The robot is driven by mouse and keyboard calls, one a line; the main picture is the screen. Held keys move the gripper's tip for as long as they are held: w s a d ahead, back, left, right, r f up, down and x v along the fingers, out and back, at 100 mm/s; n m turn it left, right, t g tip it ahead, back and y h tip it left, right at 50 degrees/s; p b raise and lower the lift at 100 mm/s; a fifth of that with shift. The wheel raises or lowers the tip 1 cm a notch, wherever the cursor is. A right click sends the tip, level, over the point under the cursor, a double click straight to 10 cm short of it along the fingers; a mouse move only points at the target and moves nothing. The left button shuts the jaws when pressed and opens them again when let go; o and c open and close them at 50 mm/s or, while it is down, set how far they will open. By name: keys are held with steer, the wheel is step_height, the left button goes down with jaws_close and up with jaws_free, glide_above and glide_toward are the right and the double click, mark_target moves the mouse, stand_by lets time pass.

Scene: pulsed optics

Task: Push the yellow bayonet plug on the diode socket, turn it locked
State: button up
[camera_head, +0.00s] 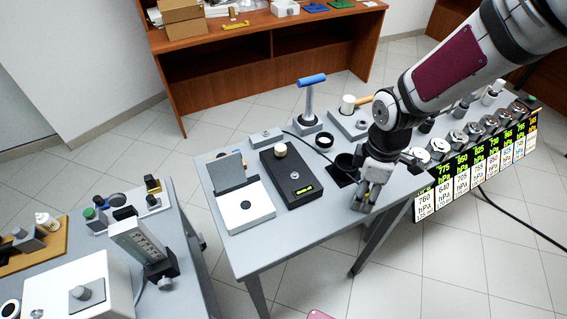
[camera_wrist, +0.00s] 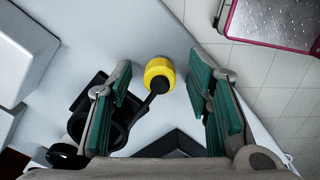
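The yellow bayonet plug (camera_wrist: 159,74) shows in the wrist view as a ridged yellow knob with a black end and a short black stem. It lies between the green-padded fingers of my gripper (camera_wrist: 162,92), with clear gaps on both sides. My gripper is open and holds nothing. I cannot tell for sure which fitting is the diode socket. A small round silver fitting (camera_head: 295,175) sits on a black box with a lit display.
The black box (camera_head: 283,186) stands left of my gripper. A white unit with a dark round opening (camera_head: 243,206) is further left. A black ring holder (camera_wrist: 108,126) lies close to my left finger in the wrist view. Several metal units with pressure labels line the right side.

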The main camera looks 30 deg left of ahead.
jaws_close()
steer(key=shift+r+p, duration=1.7)
steer(key=shift+r, duration=0.4)
steer(key=shift+r+p, duration=1.8)
steer(key=shift+r, duration=0.7)
